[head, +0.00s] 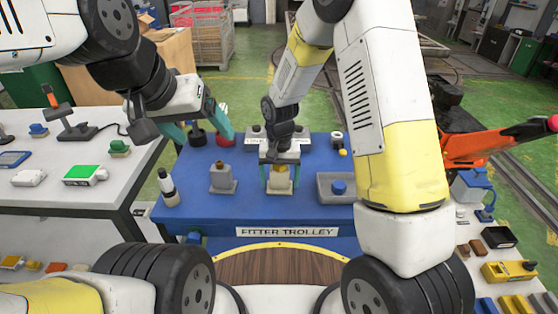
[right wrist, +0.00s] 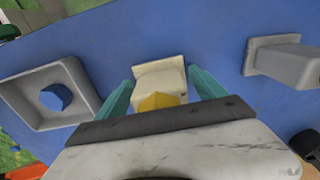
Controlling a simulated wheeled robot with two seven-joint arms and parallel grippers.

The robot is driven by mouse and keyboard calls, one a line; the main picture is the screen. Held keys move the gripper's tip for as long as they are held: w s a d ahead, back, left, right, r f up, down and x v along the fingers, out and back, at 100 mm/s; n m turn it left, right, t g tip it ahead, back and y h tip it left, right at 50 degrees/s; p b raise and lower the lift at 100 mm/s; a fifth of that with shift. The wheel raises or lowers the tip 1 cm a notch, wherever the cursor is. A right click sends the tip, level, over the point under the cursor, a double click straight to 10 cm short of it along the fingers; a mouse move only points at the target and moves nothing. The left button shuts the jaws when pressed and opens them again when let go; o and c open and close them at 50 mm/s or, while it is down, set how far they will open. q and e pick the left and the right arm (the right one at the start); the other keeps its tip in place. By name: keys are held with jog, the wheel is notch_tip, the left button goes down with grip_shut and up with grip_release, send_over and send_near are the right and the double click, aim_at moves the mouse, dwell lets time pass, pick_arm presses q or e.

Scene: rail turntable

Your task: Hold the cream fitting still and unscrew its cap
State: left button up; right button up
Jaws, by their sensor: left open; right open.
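The cream fitting (head: 280,187) stands on the blue trolley top, and its square base shows in the right wrist view (right wrist: 158,72). Its yellow cap (right wrist: 158,101) is on it. My right gripper (head: 280,167) is above the fitting, pointing down. In the right wrist view its teal fingers (right wrist: 160,88) are apart, one on each side of the fitting, with gaps visible. My left gripper (head: 207,136) is open and empty, above the back left of the trolley, away from the fitting.
A grey fitting (head: 222,180) stands left of the cream one. A grey tray (head: 326,197) with a blue cap (head: 339,187) lies to the right. A dark and white bottle-like object (head: 168,188) stands at the left edge. The trolley's front strip is clear.

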notch_tip(320, 180, up, 12)
jog(key=shift+r, duration=0.1)
dwell(0.5)
